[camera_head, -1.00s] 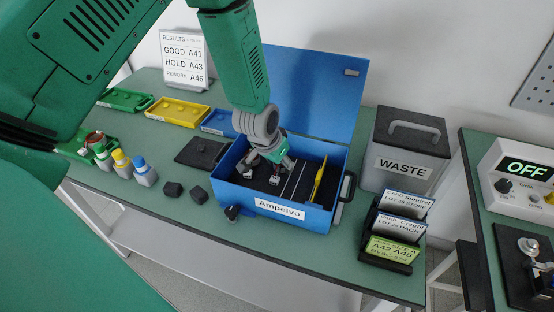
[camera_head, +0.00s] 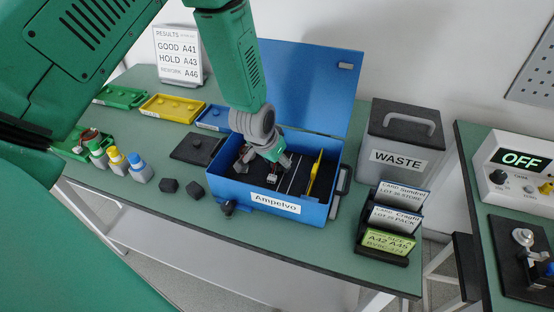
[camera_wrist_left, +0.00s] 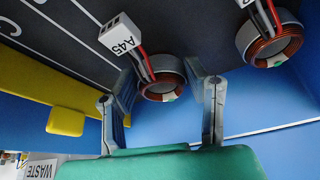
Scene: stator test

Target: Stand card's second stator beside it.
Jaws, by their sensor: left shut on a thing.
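My left gripper (camera_head: 268,157) reaches down into the open blue box labelled Ampelvo (camera_head: 240,193). In the left wrist view its two fingers (camera_wrist_left: 165,88) are closed about a grey ring stator (camera_wrist_left: 162,88) with copper windings. Red and black leads run from it to a white block marked A45 (camera_wrist_left: 122,36). A second stator (camera_wrist_left: 268,42) lies beside it, its marking unreadable. The lime card (camera_head: 388,241) in the black rack reads A42 A45. My right gripper is not in view.
A yellow divider (camera_head: 314,174) stands in the box, and its lid (camera_head: 300,85) is raised behind. The grey WASTE bin (camera_head: 405,140) stands to the right. Several coloured trays (camera_head: 172,108), bottles (camera_head: 138,168) and small black blocks (camera_head: 168,186) are at left.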

